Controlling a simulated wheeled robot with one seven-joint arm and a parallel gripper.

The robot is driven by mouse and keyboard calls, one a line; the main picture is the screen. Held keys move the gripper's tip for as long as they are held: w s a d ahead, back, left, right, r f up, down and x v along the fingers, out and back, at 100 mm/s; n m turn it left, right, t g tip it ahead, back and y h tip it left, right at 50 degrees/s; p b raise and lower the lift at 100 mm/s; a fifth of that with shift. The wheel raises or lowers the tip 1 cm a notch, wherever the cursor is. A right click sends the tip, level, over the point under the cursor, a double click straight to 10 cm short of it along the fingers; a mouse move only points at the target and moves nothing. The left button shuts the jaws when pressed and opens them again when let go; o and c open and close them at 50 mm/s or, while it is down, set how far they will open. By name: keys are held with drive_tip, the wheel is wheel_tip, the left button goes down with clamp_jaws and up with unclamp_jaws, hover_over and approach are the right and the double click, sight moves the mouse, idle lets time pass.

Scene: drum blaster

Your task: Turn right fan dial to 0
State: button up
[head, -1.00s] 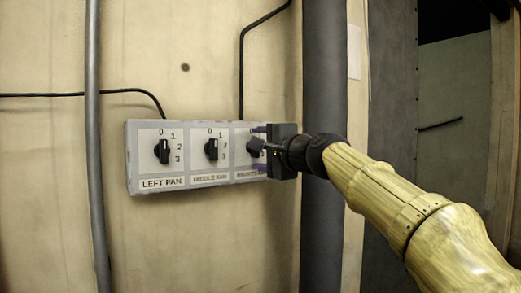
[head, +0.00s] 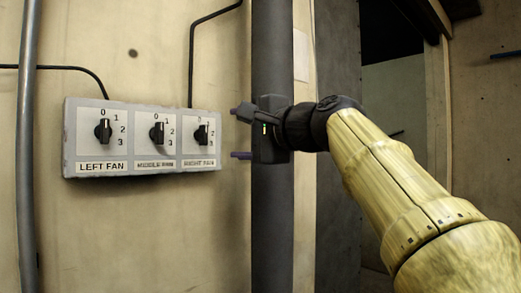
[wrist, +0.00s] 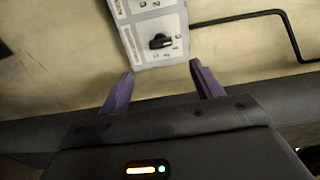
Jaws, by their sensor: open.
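The right fan dial (head: 201,135) is a black knob on the right section of the grey control panel (head: 142,176). Its handle stands about upright, roughly in line with the 0 above it. In the wrist view the dial (wrist: 160,42) lies just beyond the fingertips, its handle about level in that turned picture. My gripper (head: 236,133) is open and empty, with purple fingers spread, to the right of the panel and clear of the dial. In the wrist view my gripper (wrist: 160,70) also has nothing between its fingers.
The left fan dial (head: 103,131) and middle fan dial (head: 157,132) sit on the same panel. A thick dark post (head: 272,215) stands behind my gripper. A thin grey pipe (head: 28,200) runs at the left. Black cables run above the panel.

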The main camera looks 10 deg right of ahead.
drive_tip(key=b+v, duration=0.2)
drive_tip(key=v, duration=0.3)
drive_tip(key=shift+s+d, duration=0.15)
drive_tip(key=shift+s, duration=0.05)
drive_tip(key=shift+w+f, duration=0.1)
drive_tip(key=w+d+f+g+h, duration=0.2)
drive_tip(key=w+f, duration=0.1)
drive_tip(key=f, duration=0.8)
drive_tip(key=w+d+f+n+g+h, duration=0.1)
drive_tip(key=w+d+f+g+h, duration=0.1)
drive_tip(key=f, duration=1)
drive_tip(key=w+d+f+g+h, duration=0.1)
drive_tip(key=w+d+f+h, duration=0.15)
drive_tip(key=f, duration=0.85)
drive_tip(key=s+f+n+g+h, duration=0.1)
drive_tip(key=s+f+n+g, duration=0.1)
drive_tip(key=s+f, duration=0.4)
drive_tip(key=s+f+n+g+h, duration=0.1)
drive_tip(key=s+f+n+g, duration=0.2)
drive_tip(key=s+f, duration=0.4)
drive_tip(key=s+d+f+n+g+h, duration=0.1)
drive_tip(key=s+f+n, duration=0.4)
drive_tip(key=f, duration=1.3)
drive_tip(key=shift+s+f+g, duration=0.2)
drive_tip(key=shift+s+g, duration=0.5)
drive_tip(key=shift+s, duration=0.25)
drive_tip(key=shift+h, duration=0.25)
